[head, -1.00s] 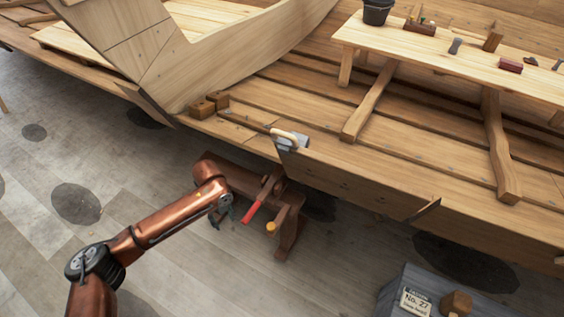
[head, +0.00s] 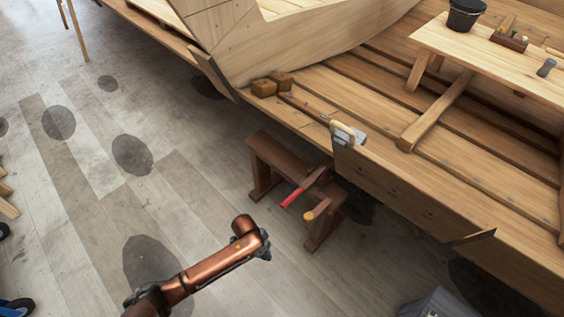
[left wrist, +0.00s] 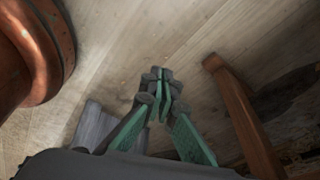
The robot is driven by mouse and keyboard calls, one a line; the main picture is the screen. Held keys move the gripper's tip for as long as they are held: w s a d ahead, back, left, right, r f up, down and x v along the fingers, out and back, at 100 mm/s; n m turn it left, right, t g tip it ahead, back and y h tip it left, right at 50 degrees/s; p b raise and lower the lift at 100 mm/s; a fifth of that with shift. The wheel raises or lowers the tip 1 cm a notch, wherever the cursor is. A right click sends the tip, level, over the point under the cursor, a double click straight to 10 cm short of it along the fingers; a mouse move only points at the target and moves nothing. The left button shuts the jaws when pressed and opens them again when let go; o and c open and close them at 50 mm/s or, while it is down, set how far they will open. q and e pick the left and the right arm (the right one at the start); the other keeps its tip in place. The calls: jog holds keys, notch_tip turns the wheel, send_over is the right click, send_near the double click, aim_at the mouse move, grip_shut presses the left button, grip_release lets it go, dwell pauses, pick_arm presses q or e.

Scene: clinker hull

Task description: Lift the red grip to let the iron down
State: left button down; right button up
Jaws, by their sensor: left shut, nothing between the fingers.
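The red grip (head: 292,198) is the end of a dark lever on a brown wooden trestle (head: 283,158) beside the hull. It slants down toward me, and nothing holds it. A grey metal piece with a pale wooden handle (head: 347,132) sits on the hull's edge above; I cannot tell if it is the iron. My left gripper (head: 264,247) is below and a little left of the red grip in the head view, apart from it. In the left wrist view its green-lined fingers (left wrist: 161,77) meet at the tips, empty. The red grip does not show there. My right gripper is out of view.
A yellow-ended peg (head: 318,212) sticks out of the trestle next to the red grip. The hull's plank edge (head: 420,205) overhangs on the right. A grey box (head: 432,303) stands at the bottom. The floor left of the trestle is free. A brown beam (left wrist: 240,115) shows in the wrist view.

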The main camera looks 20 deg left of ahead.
pick_arm(q)
jog(key=s+a+f+n, duration=0.3)
jog(key=s+f+n, duration=0.25)
jog(key=s, duration=0.35)
jog(key=s+a+f+n, duration=0.2)
jog(key=s+f+n, duration=0.4)
jog(key=s, duration=0.4)
jog(key=s+a+f+n+y, duration=0.1)
jog(key=s+a+f+n, duration=0.1)
jog(key=s, duration=0.8)
jog(key=s+a+f+n+y, duration=0.1)
jog(key=s+a+n, duration=0.4)
jog(key=s, duration=0.6)
jog(key=shift+s+a+f+y, duration=0.35)
jog(key=shift+a+f, duration=0.45)
jog(key=shift+a, duration=0.4)
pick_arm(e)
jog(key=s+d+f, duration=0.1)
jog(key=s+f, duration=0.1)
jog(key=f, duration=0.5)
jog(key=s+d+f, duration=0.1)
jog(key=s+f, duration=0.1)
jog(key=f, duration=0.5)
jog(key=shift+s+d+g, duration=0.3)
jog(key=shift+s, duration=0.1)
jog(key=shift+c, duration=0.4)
